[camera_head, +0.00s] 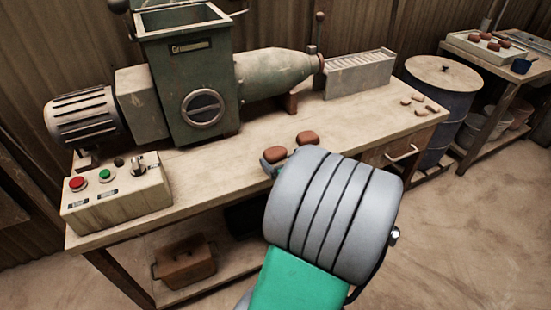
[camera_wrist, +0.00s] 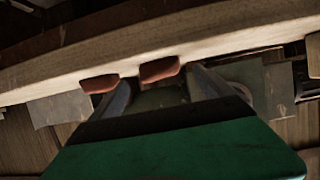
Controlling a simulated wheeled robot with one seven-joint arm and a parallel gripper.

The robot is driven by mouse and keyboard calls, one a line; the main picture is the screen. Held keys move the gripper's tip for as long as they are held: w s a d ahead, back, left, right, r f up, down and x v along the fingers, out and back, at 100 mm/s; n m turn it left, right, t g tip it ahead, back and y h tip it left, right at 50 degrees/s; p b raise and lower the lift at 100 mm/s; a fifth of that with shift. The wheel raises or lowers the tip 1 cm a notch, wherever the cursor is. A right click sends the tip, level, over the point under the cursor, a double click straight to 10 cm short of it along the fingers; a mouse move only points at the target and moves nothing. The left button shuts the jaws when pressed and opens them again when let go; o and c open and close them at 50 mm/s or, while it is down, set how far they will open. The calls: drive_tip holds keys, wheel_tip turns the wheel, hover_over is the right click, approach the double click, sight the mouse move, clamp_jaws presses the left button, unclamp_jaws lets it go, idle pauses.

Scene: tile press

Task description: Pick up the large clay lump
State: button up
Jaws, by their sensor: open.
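Two reddish-brown clay lumps lie on the bench top, one on the left (camera_head: 275,154) and one on the right (camera_head: 306,138) in the head view. The wrist view shows a lump (camera_wrist: 160,69) in front of the gap between my fingers, and a slightly smaller-looking one (camera_wrist: 100,83) beside it, past the left finger. My gripper (camera_wrist: 163,84) is open and empty, with its fingertips close to the lumps. Whether they touch is unclear. In the head view my grey wrist hides most of my gripper; a small part (camera_head: 268,166) shows beside the left lump.
A green extruder (camera_head: 185,90) stands on the bench (camera_head: 225,165) behind the lumps, with a button box (camera_head: 118,195) at left. A slotted grey block (camera_head: 358,75) and small clay pieces (camera_head: 418,98) are farther right. A lidded barrel (camera_head: 443,110) stands beyond the bench.

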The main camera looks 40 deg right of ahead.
sight(278, 155)
drive_tip(key=x, duration=0.4)
drive_tip(key=shift+w, duration=0.1)
drive_tip(key=shift+r, duration=0.1)
drive_tip(key=shift+c, duration=0.5)
drive_tip(key=c, duration=1.6)
